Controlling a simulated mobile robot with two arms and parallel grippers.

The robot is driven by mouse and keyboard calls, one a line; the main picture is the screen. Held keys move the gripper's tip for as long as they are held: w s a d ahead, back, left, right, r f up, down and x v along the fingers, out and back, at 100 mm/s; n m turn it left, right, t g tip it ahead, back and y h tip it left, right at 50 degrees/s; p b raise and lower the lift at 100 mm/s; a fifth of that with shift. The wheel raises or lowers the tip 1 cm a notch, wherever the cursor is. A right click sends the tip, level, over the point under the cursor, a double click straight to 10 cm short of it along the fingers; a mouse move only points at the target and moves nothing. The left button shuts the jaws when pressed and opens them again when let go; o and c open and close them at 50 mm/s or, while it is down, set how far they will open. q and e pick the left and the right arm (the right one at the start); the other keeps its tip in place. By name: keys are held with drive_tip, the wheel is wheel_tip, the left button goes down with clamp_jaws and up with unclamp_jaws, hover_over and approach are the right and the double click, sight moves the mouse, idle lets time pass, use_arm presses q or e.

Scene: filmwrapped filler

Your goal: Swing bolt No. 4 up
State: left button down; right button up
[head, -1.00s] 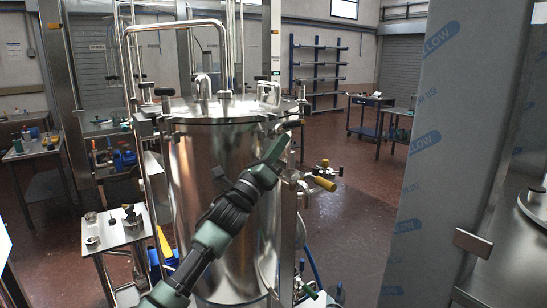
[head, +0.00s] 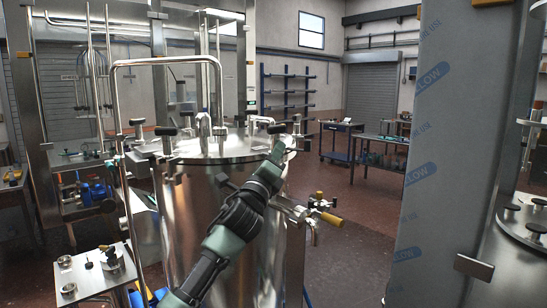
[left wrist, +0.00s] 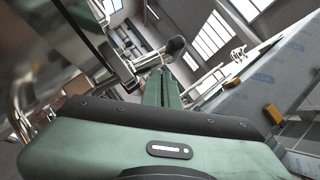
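The steel vessel (head: 205,215) stands in the middle of the head view, with a flat round lid (head: 235,148). Several swing bolts with black knobs, such as one at the front left (head: 166,131) and one at the right (head: 277,129), stand around the lid's rim. No numbers are readable, so I cannot tell which is No. 4. My left gripper (head: 283,147) is at the right side of the rim. In the left wrist view, its green fingers (left wrist: 163,88) look close together, just below a bolt with a dark knob (left wrist: 175,45). Contact is unclear. My right gripper is out of view.
A valve with a yellow handle (head: 330,219) juts out right of the vessel. A film-wrapped panel (head: 425,180) stands at the right. A bent steel pipe (head: 116,110) rises on the left. A small side table (head: 90,275) holds metal parts at lower left.

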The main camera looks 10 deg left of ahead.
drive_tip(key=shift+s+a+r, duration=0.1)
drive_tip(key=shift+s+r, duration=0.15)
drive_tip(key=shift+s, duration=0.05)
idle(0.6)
